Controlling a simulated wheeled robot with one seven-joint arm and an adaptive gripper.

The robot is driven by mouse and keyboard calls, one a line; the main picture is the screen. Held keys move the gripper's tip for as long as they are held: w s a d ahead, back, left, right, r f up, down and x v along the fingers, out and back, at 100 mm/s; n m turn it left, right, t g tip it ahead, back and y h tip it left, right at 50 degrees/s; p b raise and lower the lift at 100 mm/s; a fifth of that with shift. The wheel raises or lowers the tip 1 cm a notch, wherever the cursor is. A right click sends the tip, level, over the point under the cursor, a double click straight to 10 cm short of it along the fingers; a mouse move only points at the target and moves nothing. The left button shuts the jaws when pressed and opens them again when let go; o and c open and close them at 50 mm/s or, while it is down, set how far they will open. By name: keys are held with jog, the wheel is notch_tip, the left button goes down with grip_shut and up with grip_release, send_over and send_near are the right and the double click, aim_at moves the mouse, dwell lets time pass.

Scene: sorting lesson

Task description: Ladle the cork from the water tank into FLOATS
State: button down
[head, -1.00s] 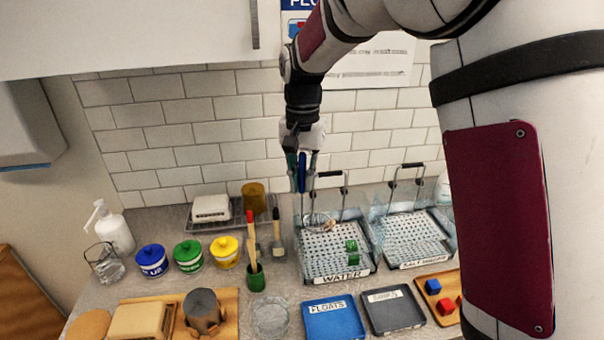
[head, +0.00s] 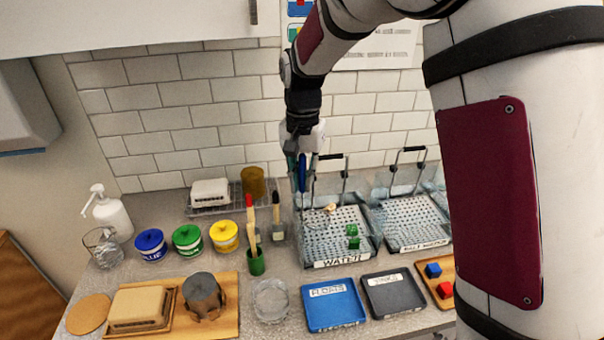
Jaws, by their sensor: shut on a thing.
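The clear water tank, labelled WATER (head: 340,262), stands at the back of the counter with a perforated floor. The cork (head: 330,208), small and tan, shows near the tank's back left. My gripper (head: 302,160) is over the tank's back left corner, shut on the blue-handled ladle (head: 302,174), which hangs upright. The ladle's bowl is not clear; I cannot tell whether it touches the cork. A green block (head: 352,237) shows in the tank. The blue FLOATS tray (head: 335,312) lies in front of the tank and is empty.
A dark grey tray (head: 393,297) lies right of FLOATS. A second tank (head: 418,243) stands right of the water tank. A green cup with brushes (head: 256,262), a glass dish (head: 270,302) and lidded pots (head: 187,242) stand left. My arm blocks the right side.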

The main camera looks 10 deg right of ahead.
aim_at(302, 191)
jog(key=shift+f+b, duration=0.65)
jog(key=shift+f, duration=2.05)
jog(key=shift+w+d+b, duration=1.95)
jog(key=shift+w+d, duration=0.5)
jog(key=shift+w, duration=0.25)
notch_tip(302, 191, up, 15)
jog(key=p, duration=0.3)
dwell(1.7)
